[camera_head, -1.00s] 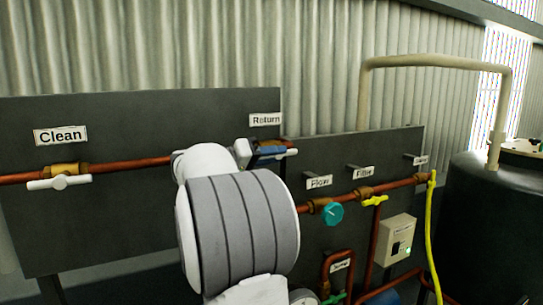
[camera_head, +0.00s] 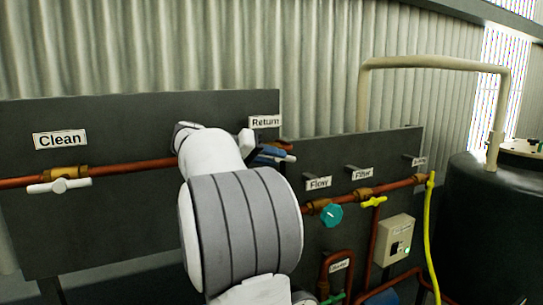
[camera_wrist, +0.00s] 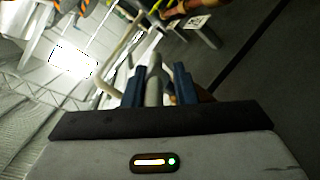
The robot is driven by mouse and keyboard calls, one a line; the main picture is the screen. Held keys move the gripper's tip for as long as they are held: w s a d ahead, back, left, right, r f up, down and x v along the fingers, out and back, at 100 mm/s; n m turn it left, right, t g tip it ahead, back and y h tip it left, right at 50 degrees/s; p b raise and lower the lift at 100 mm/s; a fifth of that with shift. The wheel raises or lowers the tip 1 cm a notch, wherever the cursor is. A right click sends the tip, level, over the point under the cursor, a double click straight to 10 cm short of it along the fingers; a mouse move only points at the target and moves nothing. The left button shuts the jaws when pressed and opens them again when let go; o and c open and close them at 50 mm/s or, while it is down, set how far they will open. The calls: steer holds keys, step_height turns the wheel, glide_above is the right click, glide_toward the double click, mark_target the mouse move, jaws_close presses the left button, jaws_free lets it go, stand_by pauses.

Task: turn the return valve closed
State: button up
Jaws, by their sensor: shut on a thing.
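The return valve sits below the "Return" label (camera_head: 265,121) on the dark panel, mostly hidden by my arm. Part of its brass body (camera_head: 283,147) shows above my gripper. The white tip of its handle (camera_head: 290,159) sticks out to the right of my blue fingers (camera_head: 270,153). In the wrist view, the two blue fingers of my gripper (camera_wrist: 153,88) are shut around the pale grey handle (camera_wrist: 153,92), which stands between them. The exact angle of the handle to the pipe is hard to tell.
The "Clean" valve (camera_head: 60,186) is on the left of the same copper pipe (camera_head: 125,166). The teal flow knob (camera_head: 331,215), yellow filter handle (camera_head: 374,201) and a control box (camera_head: 395,239) are on the right panel. A dark tank (camera_head: 485,220) stands far right.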

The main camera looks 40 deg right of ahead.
steer(key=r+y+p, duration=0.1)
steer(key=y+p, duration=0.1)
steer(key=t+y+p, duration=0.1)
steer(key=y+p, duration=0.1)
steer(key=shift+s+d+r+t, duration=0.1)
steer(key=shift+d+r+t, duration=0.05)
steer(key=shift+r+t, duration=0.2)
steer(key=y+p, duration=0.2)
steer(key=t+y+p, duration=0.1)
steer(key=p, duration=0.1)
steer(key=shift+d+r+y+p, duration=0.15)
steer(key=shift+r+y+p, duration=0.05)
steer(key=shift+y+p, duration=0.2)
steer(key=t+y+p, duration=0.1)
steer(key=y, duration=0.1)
steer(key=shift+d+f+y+p, duration=0.1)
steer(key=shift+f+y+p, duration=0.05)
steer(key=shift+y+p, duration=0.2)
steer(key=shift+s+d+f+t+y, duration=0.1)
steer(key=shift+t+y, duration=0.15)
steer(key=shift+y, duration=0.55)
steer(key=shift+f+t+y, duration=0.1)
steer(key=shift+t+y, duration=0.1)
steer(key=shift+y, duration=0.55)
steer(key=o, duration=0.9)
steer(key=shift+f, duration=0.1)
